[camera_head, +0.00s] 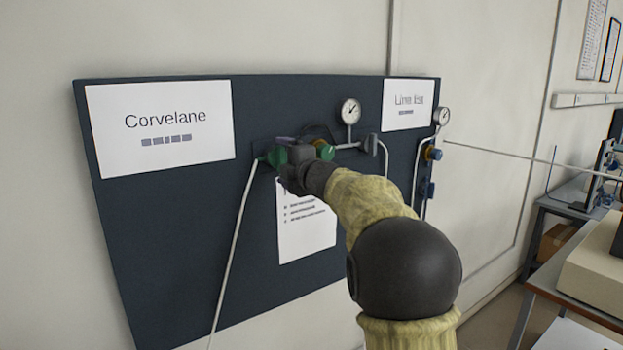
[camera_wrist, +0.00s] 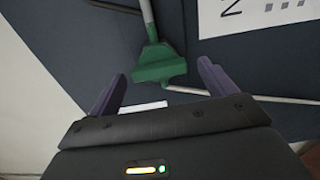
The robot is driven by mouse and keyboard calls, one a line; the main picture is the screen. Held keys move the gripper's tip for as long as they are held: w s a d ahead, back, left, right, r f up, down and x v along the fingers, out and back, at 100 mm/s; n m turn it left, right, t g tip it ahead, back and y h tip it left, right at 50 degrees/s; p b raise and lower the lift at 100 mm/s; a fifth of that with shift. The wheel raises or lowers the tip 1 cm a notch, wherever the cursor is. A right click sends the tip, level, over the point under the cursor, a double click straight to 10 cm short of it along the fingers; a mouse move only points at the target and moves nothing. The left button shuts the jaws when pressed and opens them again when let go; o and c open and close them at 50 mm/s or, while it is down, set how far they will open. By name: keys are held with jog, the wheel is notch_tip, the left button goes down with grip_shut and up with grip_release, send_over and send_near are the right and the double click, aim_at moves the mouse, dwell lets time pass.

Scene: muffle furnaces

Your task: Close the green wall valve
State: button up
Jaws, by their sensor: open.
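The green wall valve (camera_head: 273,157) is on the dark wall panel under the Corvelane side, with a white hose running down from it. In the wrist view the green valve (camera_wrist: 158,66) lies between and slightly beyond the two purple fingertips. My gripper (camera_wrist: 161,72) is open, one finger on each side of the green part, with gaps showing on both sides. In the head view my gripper (camera_head: 287,146) is up against the valve area and hides part of it. A second green piece (camera_head: 324,150) shows just right of my gripper.
The dark panel (camera_head: 165,230) carries a Corvelane sign (camera_head: 160,122), a second sign (camera_head: 409,105), and a printed sheet (camera_head: 307,235). A round gauge (camera_head: 350,110) stands above the pipework. Benches stand far right.

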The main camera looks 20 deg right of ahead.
jog(key=b+v, duration=0.3)
jog(key=v, duration=1.2)
jog(key=s+f+m+g+h+p, duration=0.25)
jog(key=f+m, duration=0.45)
jog(key=f, duration=0.4)
jog(key=s+f+m+g+h+p, duration=0.1)
jog(key=s+f+m+g+h, duration=0.25)
jog(key=f+m, duration=0.55)
jog(key=s+a+f+m+g, duration=0.2)
jog(key=s+f+m+g, duration=0.1)
jog(key=s+f, duration=0.4)
jog(key=s+a+f+m+g+p, duration=0.1)
jog(key=s+a+f+m+g, duration=0.1)
jog(key=s+f+g, duration=0.3)
jog(key=s+f, duration=0.3)
jog(key=s, duration=0.3)
jog(key=shift+s+a+m+g+p, duration=0.3)
jog(key=shift+a+m, duration=0.1)
